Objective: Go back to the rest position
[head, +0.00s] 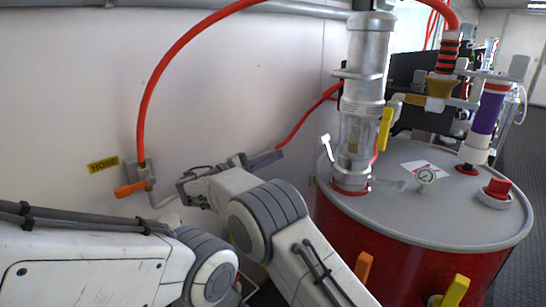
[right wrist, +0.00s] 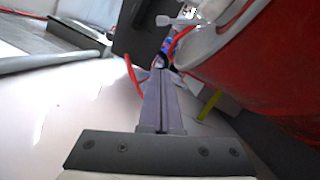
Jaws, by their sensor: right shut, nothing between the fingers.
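My right gripper (head: 279,152) is at the white wall, left of the red drum (head: 345,240). In the right wrist view its two grey fingers (right wrist: 161,72) lie together, shut with nothing between them. My right arm reaches up from the bottom middle and bends at the wrist. My left arm comes in from the left along the bottom; its gripper is not in view.
The drum's grey lid (head: 400,215) carries a clear cylinder (head: 358,135), a gauge (head: 427,175) and a red knob (head: 498,188). A red hose (head: 148,95) arches from an orange-handled wall valve (head: 132,188). A thinner red hose (head: 300,122) runs close to my right gripper.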

